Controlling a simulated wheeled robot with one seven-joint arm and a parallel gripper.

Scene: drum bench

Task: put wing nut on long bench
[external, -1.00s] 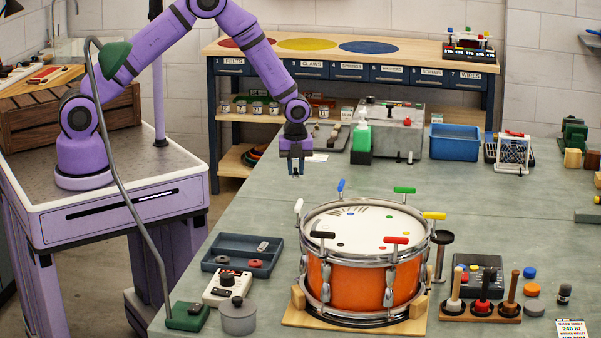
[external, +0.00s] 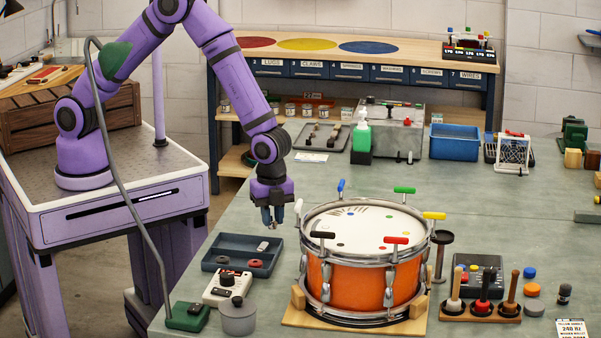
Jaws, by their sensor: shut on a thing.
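My gripper (external: 272,222) points down over the long grey-green bench (external: 480,215), left of the orange drum and just behind the blue-grey tray. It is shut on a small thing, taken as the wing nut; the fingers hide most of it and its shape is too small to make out. The gripper appears to be above the bench top, apart from the drum and the tray.
The orange drum (external: 352,282) with coloured-handled keys stands close on the right. The tray (external: 222,263) holds small parts. A grey pot (external: 238,318) and white device (external: 226,290) stand in front.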

